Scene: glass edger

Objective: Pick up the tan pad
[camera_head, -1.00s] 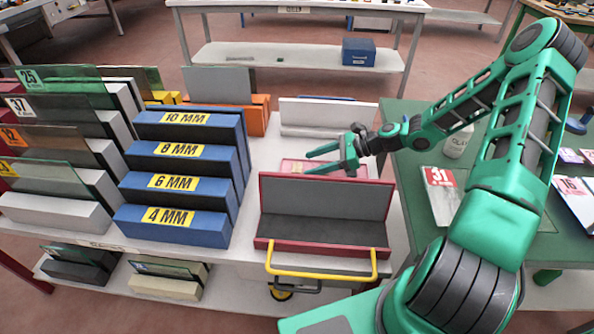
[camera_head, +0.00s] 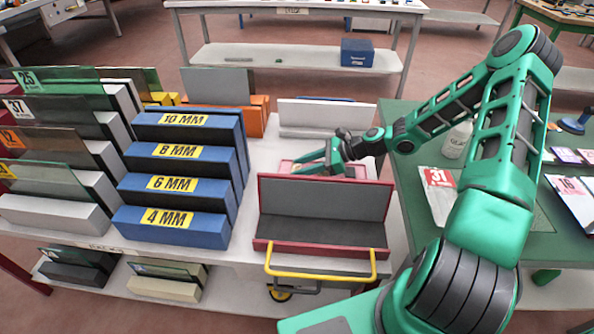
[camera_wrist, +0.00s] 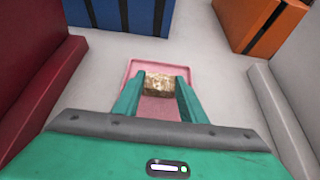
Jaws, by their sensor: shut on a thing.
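The tan pad (camera_wrist: 159,86) is a small mottled tan block in the wrist view, between the fingertips of my gripper (camera_wrist: 158,92). My gripper is shut on it, with a green finger against each side. The pad is over a shallow pink tray (camera_wrist: 137,68); I cannot tell whether it still touches the tray floor. In the head view my gripper (camera_head: 308,163) is behind the dark red open box, above the tray (camera_head: 287,165). The pad is too small or hidden to make out there.
The dark red box (camera_head: 325,245) with grey lining stands in front of the tray. Blue blocks marked in MM (camera_head: 172,222) stand to the left. An orange block (camera_head: 258,110) and a white block (camera_head: 325,112) are behind. A green table (camera_head: 410,180) is at right.

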